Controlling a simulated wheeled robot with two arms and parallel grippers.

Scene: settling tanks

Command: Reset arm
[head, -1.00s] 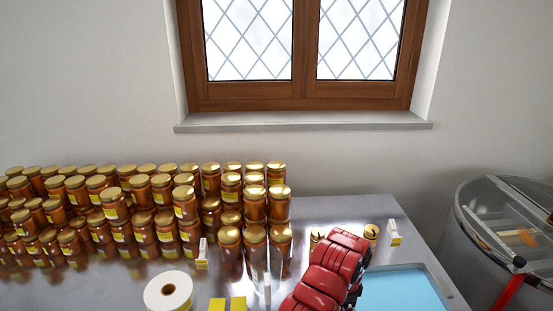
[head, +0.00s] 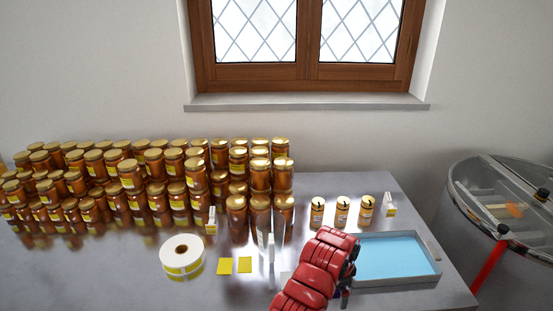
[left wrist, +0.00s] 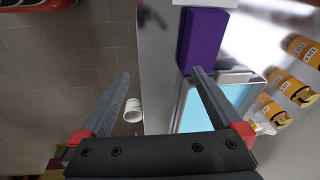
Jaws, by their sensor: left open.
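My left arm, red and segmented, comes up from the bottom of the head view. Its gripper (head: 346,292) is mostly hidden behind the red links, beside the left side of the blue-lined tray (head: 437,262). In the left wrist view my left gripper (left wrist: 160,85) has its two fingers wide apart with nothing between them. A purple block (left wrist: 203,38) lies just beyond the right fingertip, apart from it as far as I can tell. My right gripper is in neither view.
Many stacked honey jars (head: 165,185) fill the table's left and back. Three small jars (head: 342,212) stand behind the tray. A label roll (head: 182,256) and yellow cards (head: 245,265) lie in front. A round metal tank (head: 470,225) stands right. A white cup-like object (left wrist: 133,110) shows below.

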